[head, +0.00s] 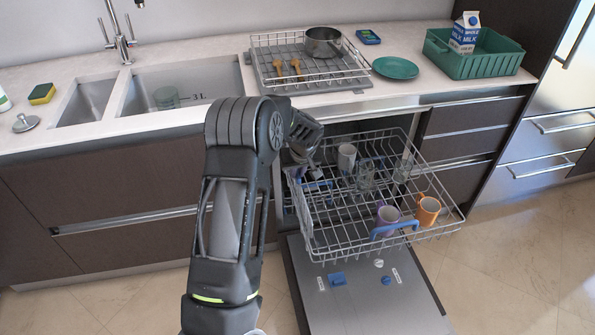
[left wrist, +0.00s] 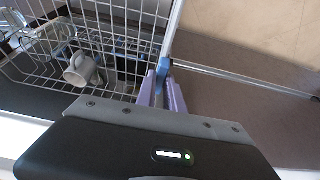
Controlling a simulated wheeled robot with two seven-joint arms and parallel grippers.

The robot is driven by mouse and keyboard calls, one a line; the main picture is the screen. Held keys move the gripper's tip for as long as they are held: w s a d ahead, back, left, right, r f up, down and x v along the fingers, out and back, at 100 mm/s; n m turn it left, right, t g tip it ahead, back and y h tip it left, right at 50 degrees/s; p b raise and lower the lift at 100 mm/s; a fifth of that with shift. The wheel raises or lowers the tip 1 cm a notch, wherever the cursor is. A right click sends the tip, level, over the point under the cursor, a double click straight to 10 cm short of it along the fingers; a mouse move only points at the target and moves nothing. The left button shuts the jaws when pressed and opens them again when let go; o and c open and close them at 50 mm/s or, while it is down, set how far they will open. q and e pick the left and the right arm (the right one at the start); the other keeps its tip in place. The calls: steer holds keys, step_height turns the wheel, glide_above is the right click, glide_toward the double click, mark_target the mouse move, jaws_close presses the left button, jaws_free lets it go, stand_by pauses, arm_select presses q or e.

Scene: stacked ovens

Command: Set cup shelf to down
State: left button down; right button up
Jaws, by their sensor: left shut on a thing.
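The upper dishwasher rack (head: 330,228) is pulled out above the lowered door. The cup shelf (head: 318,187) is a small grey-blue piece at the rack's left side, mostly hidden by my left gripper and the wires. My left gripper (head: 308,172) reaches down over that side. In the left wrist view, its two purple fingers (left wrist: 162,88) are shut on a small blue part of the cup shelf (left wrist: 164,65) beside the rack's wire wall. Whether the shelf stands up or lies flat is hard to tell. My right gripper is not in view.
A white mug (head: 346,157), glasses, a purple mug (head: 388,221) and an orange mug (head: 428,211) stand in the rack. The open dishwasher door (head: 360,300) lies below. The counter above holds a dish rack (head: 300,75), a teal plate (head: 395,67) and a green crate (head: 470,66).

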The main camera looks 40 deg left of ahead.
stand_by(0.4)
arm_select(q)
steer(key=w+d+f+g+y+b, duration=0.2)
steer(key=w+d+f+b, duration=0.4)
steer(key=b, duration=0.6)
steer(key=shift+w+d+f+m+g+y, duration=0.25)
steer(key=shift+w+f+m+g+y, duration=0.15)
steer(key=shift+w+f+g, duration=0.45)
steer(key=c, duration=2)
jaws_free()
steer(key=shift+w+r+t, duration=0.1)
steer(key=shift+r+t, duration=0.15)
steer(key=shift+r, duration=0.1)
steer(key=shift+o, duration=0.5)
steer(key=shift+a, duration=0.1)
steer(key=o, duration=0.5)
steer(key=shift+c, duration=0.2)
steer(key=shift+r, duration=0.1)
